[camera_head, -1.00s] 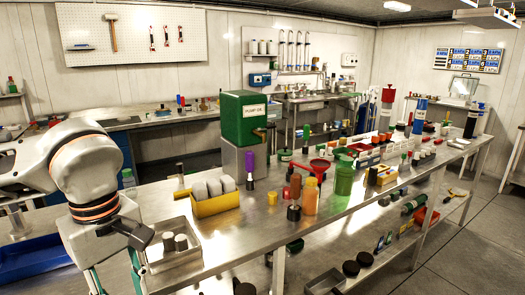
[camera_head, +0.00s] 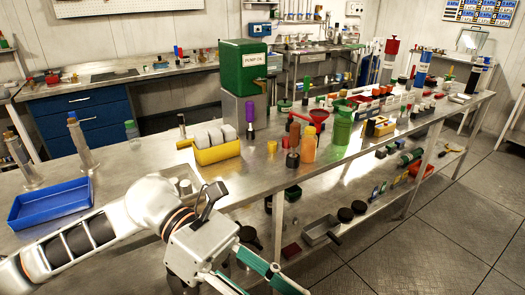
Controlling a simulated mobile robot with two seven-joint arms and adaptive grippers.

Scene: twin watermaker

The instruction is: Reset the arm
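My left arm reaches in from the lower left, in front of and partly over the near edge of the steel workbench (camera_head: 365,150). My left gripper (camera_head: 262,284) points down and right at the bottom edge of the picture. Nothing is visible between the parts that show. My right gripper is not in view.
Near the arm are a blue tray (camera_head: 48,204), a yellow bin (camera_head: 218,153) with grey blocks, a green pump oil box (camera_head: 243,66), an orange bottle (camera_head: 308,145) and a green container (camera_head: 343,122). The lower shelf holds small parts. The floor at right (camera_head: 440,240) is clear.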

